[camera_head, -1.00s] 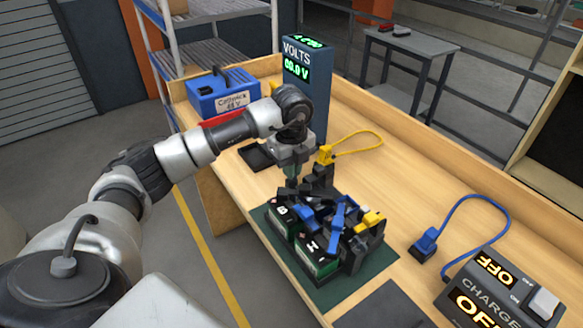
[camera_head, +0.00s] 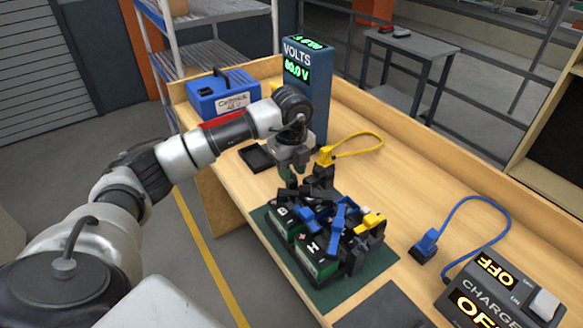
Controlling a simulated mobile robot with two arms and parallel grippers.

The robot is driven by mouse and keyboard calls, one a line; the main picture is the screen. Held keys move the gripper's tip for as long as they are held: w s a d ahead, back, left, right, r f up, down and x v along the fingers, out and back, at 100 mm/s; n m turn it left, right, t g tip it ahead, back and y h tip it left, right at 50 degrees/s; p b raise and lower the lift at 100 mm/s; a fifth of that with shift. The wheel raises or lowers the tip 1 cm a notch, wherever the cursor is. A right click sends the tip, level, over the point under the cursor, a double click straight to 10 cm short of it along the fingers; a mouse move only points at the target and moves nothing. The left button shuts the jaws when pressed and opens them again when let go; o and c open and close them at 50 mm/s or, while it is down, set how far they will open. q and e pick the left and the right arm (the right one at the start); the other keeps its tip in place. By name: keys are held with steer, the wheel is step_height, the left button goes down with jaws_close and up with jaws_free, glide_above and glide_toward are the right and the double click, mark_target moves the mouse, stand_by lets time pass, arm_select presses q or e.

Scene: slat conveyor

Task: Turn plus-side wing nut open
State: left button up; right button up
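A battery assembly of dark green cells (camera_head: 318,262) with black parts on top sits on a dark green mat (camera_head: 372,278) on the bench. Blue pieces (camera_head: 340,215) and a yellow piece (camera_head: 371,220) show on top of it. I cannot tell which small part is the plus-side wing nut. My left gripper (camera_head: 291,180) points down at the back left of the assembly, beside its black parts. Its fingertips are small and partly lost against the dark parts, so its opening does not show clearly. My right gripper is not in view.
A volts meter (camera_head: 305,85) and a blue case (camera_head: 222,95) stand at the back. A yellow lead (camera_head: 357,146) and blue lead (camera_head: 478,198) lie on the bench. A charger box (camera_head: 500,292) is at the right.

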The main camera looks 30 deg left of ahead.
mark_target(292, 171)
arm_select(q)
steer(key=shift+r, duration=0.1)
steer(key=shift+r, duration=0.35)
step_height(292, 171, up, 10)
steer(key=b, duration=0.2)
steer(key=shift+f, duration=0.1)
